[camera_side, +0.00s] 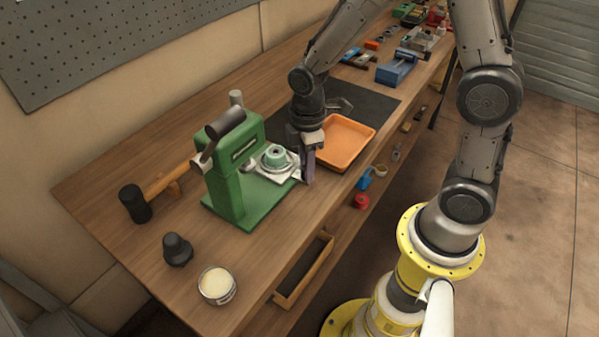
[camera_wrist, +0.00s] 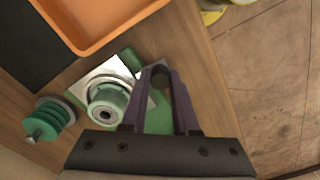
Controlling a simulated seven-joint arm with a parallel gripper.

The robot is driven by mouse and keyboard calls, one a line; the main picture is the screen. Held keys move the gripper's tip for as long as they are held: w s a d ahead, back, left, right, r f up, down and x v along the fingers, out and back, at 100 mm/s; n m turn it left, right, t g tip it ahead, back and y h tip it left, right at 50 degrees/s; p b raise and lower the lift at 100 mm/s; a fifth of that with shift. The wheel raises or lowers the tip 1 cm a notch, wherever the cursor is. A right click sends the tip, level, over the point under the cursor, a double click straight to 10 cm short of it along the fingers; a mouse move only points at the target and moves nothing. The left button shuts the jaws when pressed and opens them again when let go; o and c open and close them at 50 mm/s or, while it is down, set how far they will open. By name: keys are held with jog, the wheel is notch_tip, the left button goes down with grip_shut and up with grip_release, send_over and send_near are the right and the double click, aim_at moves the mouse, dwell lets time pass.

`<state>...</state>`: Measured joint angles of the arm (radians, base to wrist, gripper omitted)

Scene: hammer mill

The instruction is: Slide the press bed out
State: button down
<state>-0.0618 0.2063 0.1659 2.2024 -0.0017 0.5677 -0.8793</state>
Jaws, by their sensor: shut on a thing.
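The green press (camera_side: 238,170) stands upright on the bench, its dark-gripped lever tilted at the top. The press bed (camera_side: 286,177) is a pale plate low at the press's right side, with a round green and metal piece (camera_side: 274,157) on it. The bed (camera_wrist: 117,66) and the round piece (camera_wrist: 107,103) also show in the wrist view. My gripper (camera_side: 307,178) is at the bed's right edge, its fingers pointing down. In the wrist view my gripper (camera_wrist: 158,76) is shut on the bed's edge; the exact contact is partly hidden by the fingers.
An orange tray (camera_side: 343,143) sits close to the right of my gripper, partly on a dark mat (camera_side: 372,102). A mallet (camera_side: 137,203), a black knob-like piece (camera_side: 177,249) and a round tin (camera_side: 217,284) are on the left. A green ribbed piece (camera_wrist: 48,119) lies left in the wrist view.

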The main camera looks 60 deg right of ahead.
jog(key=c, duration=0.7)
grip_release()
jog(key=shift+a, duration=0.1)
jog(key=shift+o, duration=0.2)
jog(key=shift+r, duration=0.15)
notch_tip(320, 180, up, 14)
jog(key=shift+f, duration=0.2)
